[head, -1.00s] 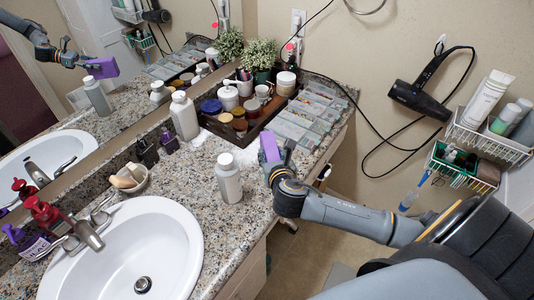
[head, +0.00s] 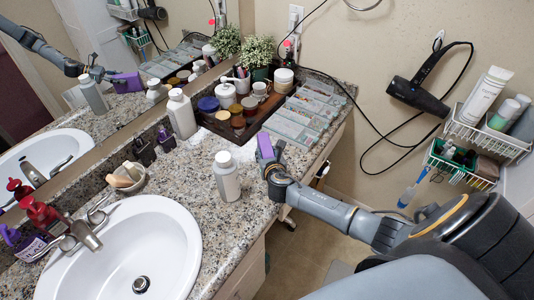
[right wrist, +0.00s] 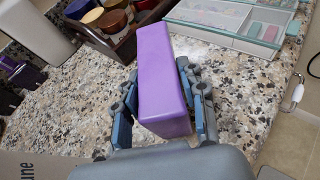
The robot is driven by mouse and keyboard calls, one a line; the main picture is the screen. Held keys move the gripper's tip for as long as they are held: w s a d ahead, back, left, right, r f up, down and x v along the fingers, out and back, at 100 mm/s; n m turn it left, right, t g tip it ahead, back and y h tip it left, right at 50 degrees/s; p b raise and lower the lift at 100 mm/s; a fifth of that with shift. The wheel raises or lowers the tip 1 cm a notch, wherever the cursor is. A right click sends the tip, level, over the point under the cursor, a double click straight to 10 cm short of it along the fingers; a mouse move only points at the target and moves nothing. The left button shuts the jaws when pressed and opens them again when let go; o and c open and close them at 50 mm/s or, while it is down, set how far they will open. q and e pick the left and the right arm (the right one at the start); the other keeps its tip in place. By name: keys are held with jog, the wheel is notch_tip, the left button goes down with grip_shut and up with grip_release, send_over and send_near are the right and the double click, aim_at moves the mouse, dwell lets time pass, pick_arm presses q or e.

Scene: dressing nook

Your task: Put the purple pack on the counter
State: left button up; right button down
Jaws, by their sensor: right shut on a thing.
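The purple pack (head: 265,146) is a small purple block at the counter's front part, just left of the clear organizer boxes. My right gripper (head: 272,157) is shut on it. In the right wrist view the pack (right wrist: 162,75) stands between the two fingers of the gripper (right wrist: 163,122), over the speckled granite. The counter (head: 225,225) is below the pack; I cannot tell whether the pack touches it. The pack and my right arm also show in the mirror. My left gripper is not in view.
A white bottle (head: 227,177) stands left of the gripper. A brown tray (head: 252,130) with jars and clear organizer boxes (head: 300,118) lie behind and right. The sink (head: 130,250) is at front left. Bare granite lies between bottle and tray.

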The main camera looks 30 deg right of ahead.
jog(key=shift+f, duration=0.15)
jog(key=c, duration=0.8)
grip_release()
jog(key=shift+o, duration=0.2)
jog(key=shift+r, duration=0.3)
jog(key=shift+s+a, duration=0.15)
jog(key=shift+s, duration=0.15)
jog(key=v, duration=1.1)
jog(key=shift+s, duration=0.15)
